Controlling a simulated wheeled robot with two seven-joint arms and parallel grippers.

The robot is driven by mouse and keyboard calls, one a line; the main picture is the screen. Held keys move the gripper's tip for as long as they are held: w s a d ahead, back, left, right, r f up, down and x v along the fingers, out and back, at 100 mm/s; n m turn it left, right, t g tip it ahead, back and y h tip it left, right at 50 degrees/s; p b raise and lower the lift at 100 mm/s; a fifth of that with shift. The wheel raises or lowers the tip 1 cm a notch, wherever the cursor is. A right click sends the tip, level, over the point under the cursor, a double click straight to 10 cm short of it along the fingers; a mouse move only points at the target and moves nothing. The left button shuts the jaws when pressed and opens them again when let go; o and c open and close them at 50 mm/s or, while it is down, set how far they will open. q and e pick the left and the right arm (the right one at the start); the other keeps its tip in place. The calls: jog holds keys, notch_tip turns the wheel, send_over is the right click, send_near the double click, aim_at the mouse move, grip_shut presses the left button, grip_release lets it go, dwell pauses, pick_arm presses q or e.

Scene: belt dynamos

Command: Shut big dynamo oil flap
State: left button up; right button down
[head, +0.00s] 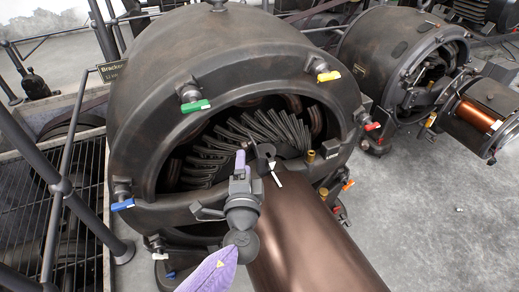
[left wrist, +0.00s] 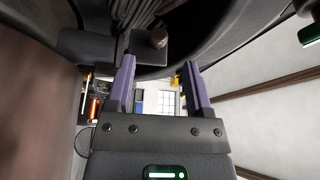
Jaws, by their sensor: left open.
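The big dynamo (head: 215,50) is a large dark round housing with an open front, and its windings (head: 265,130) show inside. A small dark plate (head: 264,152) stands up near a white-tipped pointer (head: 278,181), at the inner end of the brown cylinder. It may be the oil flap; I cannot tell for sure. My left gripper (head: 240,163), with purple fingers, is in front of the dynamo's opening, just left of this plate in the picture. In the left wrist view the gripper (left wrist: 158,62) is open with nothing between its fingers. A dark block with a brownish knob (left wrist: 158,38) shows beyond the fingertips.
The big brown cylinder (head: 315,240) runs from the dynamo towards me. Coloured handles, including a green one (head: 195,106) and a yellow one (head: 328,76), ring the housing. A brass cap (head: 311,157) sits right of the plate. A smaller dynamo (head: 395,60) stands behind; railings (head: 65,185) are at left.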

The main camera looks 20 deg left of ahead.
aim_at(244, 146)
pick_arm(q)
jog(key=b+x, duration=0.1)
jog(key=x, duration=0.5)
jog(key=shift+w+a, duration=0.2)
jog(key=shift+a, duration=0.05)
jog(key=shift+f, duration=0.1)
grip_shut()
